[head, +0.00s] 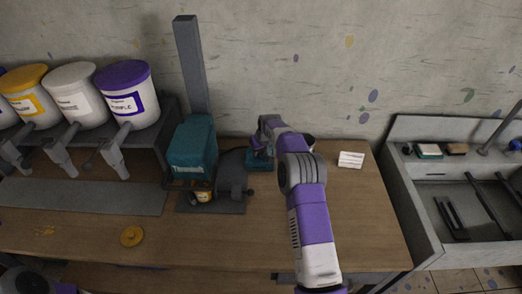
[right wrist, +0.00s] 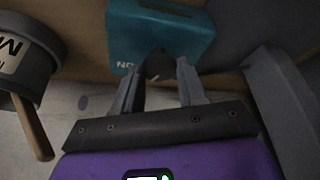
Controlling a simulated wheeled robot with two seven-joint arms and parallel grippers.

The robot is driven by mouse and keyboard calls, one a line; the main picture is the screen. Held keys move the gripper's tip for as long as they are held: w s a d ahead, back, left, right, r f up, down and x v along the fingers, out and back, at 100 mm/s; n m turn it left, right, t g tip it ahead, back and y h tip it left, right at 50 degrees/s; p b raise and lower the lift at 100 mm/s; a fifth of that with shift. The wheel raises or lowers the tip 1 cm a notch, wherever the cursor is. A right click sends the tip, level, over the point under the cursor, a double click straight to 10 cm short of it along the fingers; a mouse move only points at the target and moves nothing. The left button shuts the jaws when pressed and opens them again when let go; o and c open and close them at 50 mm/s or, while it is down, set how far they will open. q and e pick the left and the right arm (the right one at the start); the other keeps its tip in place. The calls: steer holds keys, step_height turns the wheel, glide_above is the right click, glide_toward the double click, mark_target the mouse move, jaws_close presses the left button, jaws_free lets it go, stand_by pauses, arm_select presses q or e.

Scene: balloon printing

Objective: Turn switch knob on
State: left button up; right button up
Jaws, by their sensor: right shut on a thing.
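The teal switch box (head: 260,168) sits on the wooden table to the right of the pad printing machine, partly hidden by my right arm. In the right wrist view the switch box (right wrist: 185,32) fills the top middle, with part of a light "ON" label showing. Its dark round knob (right wrist: 158,66) faces my right gripper (right wrist: 160,82), whose two fingers are shut on it. The gripper (head: 262,152) is mostly hidden behind its own wrist in the head view. Only a bit of my left arm shows at the bottom left corner; its gripper is out of view.
The teal and grey machine (head: 193,145) stands close left of the switch box. A dark labelled can (right wrist: 30,55) with a wooden stick is near my right gripper. A white card stack (head: 351,160) and a grey sink (head: 445,190) are at right. Paint buckets (head: 128,95) stand left.

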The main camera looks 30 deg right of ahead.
steer(key=m, duration=0.1)
steer(key=m+h, duration=0.1)
steer(key=m, duration=0.1)
steer(key=shift+w+a+m, duration=0.1)
steer(key=shift+a+m, duration=0.1)
steer(key=shift+m, duration=0.1)
steer(key=shift+m+g+h+p, duration=0.45)
steer(key=shift+m+g+h, duration=0.35)
steer(key=shift+m, duration=1.5)
steer(key=o, duration=1.1)
steer(key=shift+c, duration=0.2)
steer(key=v, duration=0.7)
steer(key=shift+r, duration=0.3)
steer(key=shift+a, duration=0.15)
